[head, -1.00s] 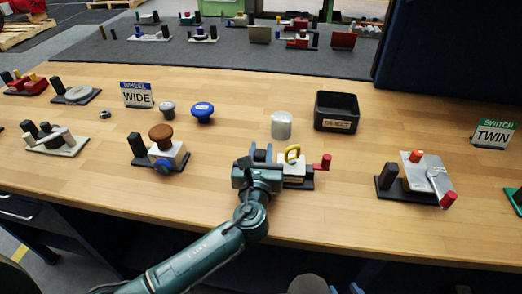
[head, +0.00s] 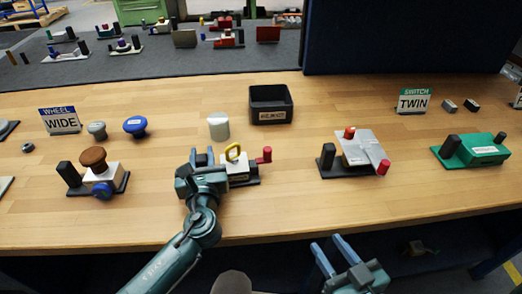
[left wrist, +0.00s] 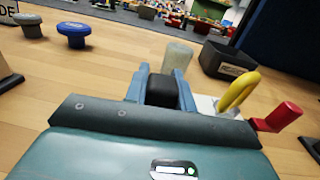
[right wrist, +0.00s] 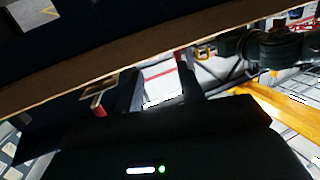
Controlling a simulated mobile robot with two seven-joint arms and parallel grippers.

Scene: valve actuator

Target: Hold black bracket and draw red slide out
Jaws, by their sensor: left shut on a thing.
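My left gripper (head: 203,158) is shut on the black bracket (left wrist: 161,92), an upright black post at the left end of a small device. The gripper mostly hides the post in the head view. The device has a white block (head: 236,168) with a yellow loop (head: 233,151) on top. The red slide (head: 265,155) sticks out at its right side as a red knob; it also shows in the left wrist view (left wrist: 278,118). My right gripper (head: 330,257) is open and empty, in front of the table's front edge and to the right of the device.
A white cylinder (head: 218,126) and a black bin (head: 271,108) stand behind the device. A grey-plated device (head: 362,150) with red knobs is to its right, a green one (head: 472,150) further right. A brown-knobbed device (head: 98,175) is to the left. Wood in front is clear.

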